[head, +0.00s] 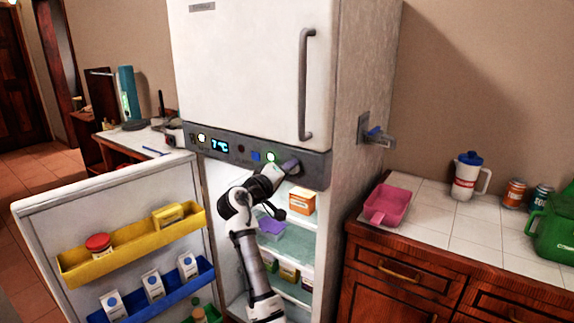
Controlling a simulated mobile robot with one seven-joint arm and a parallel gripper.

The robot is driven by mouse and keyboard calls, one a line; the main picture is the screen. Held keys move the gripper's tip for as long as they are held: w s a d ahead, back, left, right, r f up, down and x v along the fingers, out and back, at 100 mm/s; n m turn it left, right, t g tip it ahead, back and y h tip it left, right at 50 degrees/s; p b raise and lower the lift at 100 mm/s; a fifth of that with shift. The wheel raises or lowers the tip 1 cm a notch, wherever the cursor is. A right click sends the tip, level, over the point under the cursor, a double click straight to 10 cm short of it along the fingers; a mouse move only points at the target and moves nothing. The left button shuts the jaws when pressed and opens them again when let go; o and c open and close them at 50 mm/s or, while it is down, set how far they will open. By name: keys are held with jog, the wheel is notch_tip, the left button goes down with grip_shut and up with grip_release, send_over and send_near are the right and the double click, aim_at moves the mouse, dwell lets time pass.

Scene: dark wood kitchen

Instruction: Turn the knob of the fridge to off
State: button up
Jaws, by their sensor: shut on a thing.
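The white fridge (245,60) stands in the middle of the head view. Its lower door (60,215) is open to the left. A grey control panel (320,168) runs across the front between the upper door and the open compartment. It has a lit blue display reading about 7°C, small lit buttons and, at its right part, a knob. My gripper (290,167) is up against the panel at the knob and shut on it. The gripper hides most of the knob, so I cannot tell its setting.
Shelves inside the fridge hold an orange box (302,201) and a purple container (271,228). The open door carries yellow (130,243) and blue racks with cartons. A counter at right holds a pink scoop-like tray (388,205), a jug (468,178), cans and a green container.

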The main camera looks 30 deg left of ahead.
jog(key=shift+a+n+p, duration=0.1)
jog(key=shift+n+p, duration=2.85)
jog(key=shift+n, duration=1.75)
jog(key=shift+f, duration=0.1)
jog(key=o, duration=1)
jog(key=shift+c, duration=0.2)
jog(key=s+b, duration=0.4)
jog(key=s, duration=1)
jog(key=shift+b, duration=0.4)
